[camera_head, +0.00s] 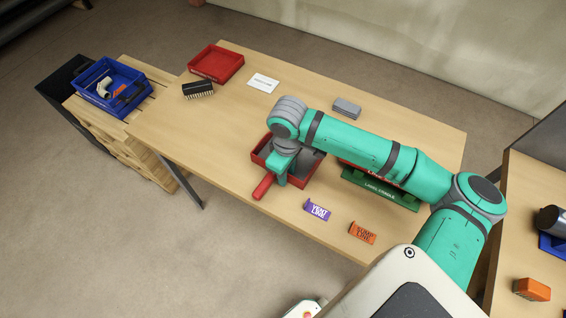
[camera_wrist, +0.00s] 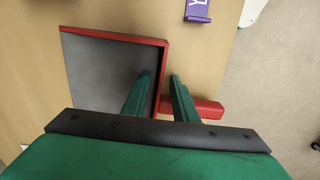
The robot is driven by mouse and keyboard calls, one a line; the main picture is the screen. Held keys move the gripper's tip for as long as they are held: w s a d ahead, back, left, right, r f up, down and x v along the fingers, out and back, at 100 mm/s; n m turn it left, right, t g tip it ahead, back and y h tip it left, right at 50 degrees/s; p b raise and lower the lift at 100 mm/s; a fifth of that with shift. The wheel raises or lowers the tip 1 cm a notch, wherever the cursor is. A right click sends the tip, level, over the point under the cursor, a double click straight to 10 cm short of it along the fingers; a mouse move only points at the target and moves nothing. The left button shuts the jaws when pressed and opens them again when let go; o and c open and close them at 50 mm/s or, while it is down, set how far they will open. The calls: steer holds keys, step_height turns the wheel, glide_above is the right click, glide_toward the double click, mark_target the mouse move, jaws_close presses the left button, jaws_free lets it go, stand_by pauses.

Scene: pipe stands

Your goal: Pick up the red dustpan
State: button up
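The red dustpan (camera_head: 264,187) lies on the wooden table, with a dark grey pan, a raised red rim and a red handle toward the front left. In the wrist view, its grey pan (camera_wrist: 105,75) fills the upper left and its handle (camera_wrist: 208,107) shows at the right. My gripper (camera_wrist: 160,76) is over the dustpan's handle-side edge. Its two green fingers are apart, one on each side of the red rim, with gaps visible. I cannot tell how low the tips reach. In the head view, my gripper (camera_head: 283,178) and arm hide part of the pan.
A purple label block (camera_head: 317,210) and an orange label block (camera_head: 362,232) lie near the table's front edge. A green labelled item (camera_head: 380,187) is partly under my arm. A black brush (camera_head: 198,89), red tray (camera_head: 216,63), white card (camera_head: 263,83) and grey block (camera_head: 347,107) are farther back.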

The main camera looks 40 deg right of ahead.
steer(key=shift+f, duration=0.25)
jaws_close()
steer(key=shift+r, duration=0.15)
